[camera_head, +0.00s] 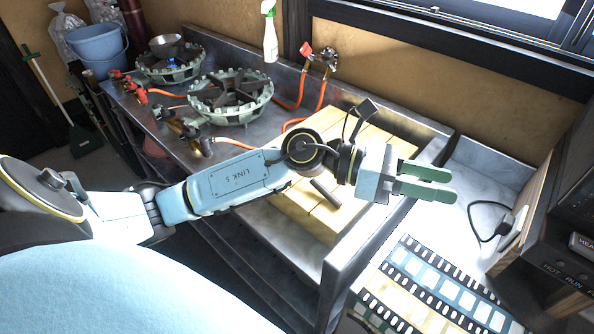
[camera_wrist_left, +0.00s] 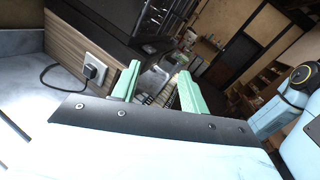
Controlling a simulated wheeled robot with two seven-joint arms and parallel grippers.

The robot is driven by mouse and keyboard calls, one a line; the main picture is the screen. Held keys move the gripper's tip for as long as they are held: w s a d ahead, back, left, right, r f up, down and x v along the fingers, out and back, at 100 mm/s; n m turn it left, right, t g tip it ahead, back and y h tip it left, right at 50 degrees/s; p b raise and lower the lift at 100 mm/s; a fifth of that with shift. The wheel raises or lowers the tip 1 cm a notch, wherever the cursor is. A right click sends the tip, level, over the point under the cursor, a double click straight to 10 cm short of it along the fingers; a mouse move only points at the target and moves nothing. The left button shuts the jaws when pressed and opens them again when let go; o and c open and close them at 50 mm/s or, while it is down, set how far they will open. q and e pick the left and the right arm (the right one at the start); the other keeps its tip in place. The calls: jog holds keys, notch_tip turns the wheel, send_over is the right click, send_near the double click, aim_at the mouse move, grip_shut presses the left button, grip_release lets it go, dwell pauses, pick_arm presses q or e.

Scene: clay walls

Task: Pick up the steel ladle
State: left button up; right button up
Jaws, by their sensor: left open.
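I cannot make out a steel ladle in either view. My left gripper (camera_head: 453,183) is open and empty, its two green fingers pointing right above the pale counter at the right. In the left wrist view its fingers (camera_wrist_left: 158,70) stand apart with nothing between them. My left arm crosses the head view and hides part of the steel counter and the wooden boards. A metal bowl (camera_head: 166,43) is at the far burner. My right gripper is not in view.
Two gas burners, a near one (camera_head: 230,97) and a far one (camera_head: 170,65), stand on the steel counter. A spray bottle (camera_head: 270,35) is by the wall. A power socket (camera_wrist_left: 95,68) with a black cable is beside the fingers. A film-strip patterned mat (camera_head: 425,290) lies at lower right.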

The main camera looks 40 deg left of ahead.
pick_arm(q)
jog(key=a+f+m+g+y, duration=0.3)
jog(key=a+f+m+y, duration=0.1)
jog(key=f+m+y, duration=0.2)
jog(key=m+y, duration=0.3)
jog(key=y, duration=0.8)
send_near(318, 184)
jog(key=x, duration=0.3)
jog(key=shift+s+f+b, duration=0.15)
jog(key=shift+f+b, duration=0.05)
jog(key=shift+b, duration=0.1)
jog(key=shift+x, duration=3.1)
jog(key=shift+r, duration=0.1)
grip_shut()
